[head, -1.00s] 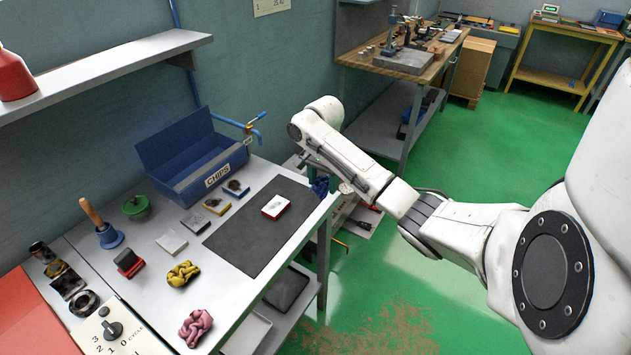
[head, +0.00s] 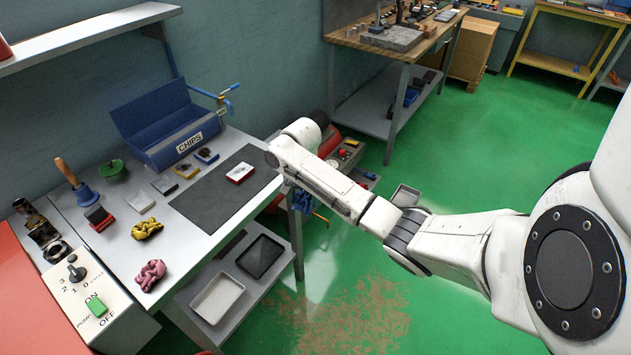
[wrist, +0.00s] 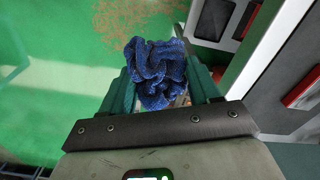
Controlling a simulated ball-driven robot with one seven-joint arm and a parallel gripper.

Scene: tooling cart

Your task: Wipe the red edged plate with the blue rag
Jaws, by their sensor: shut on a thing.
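The red edged plate (head: 239,173) lies on the dark mat (head: 205,203) on the bench, with dark smudging on its pale top. Part of it, with its red edge, shows at the right of the wrist view (wrist: 302,88). My gripper (wrist: 160,88) is shut on the crumpled blue rag (wrist: 158,72), between its green fingers. In the head view the rag (head: 302,201) shows below my wrist, by the bench's right corner and apart from the plate. My fingers are mostly hidden there by my arm.
A blue CHIPS bin (head: 170,128) stands at the back. A yellow rag (head: 147,228) and pink rag (head: 151,273) lie near the front. Green floor is open right of the bench.

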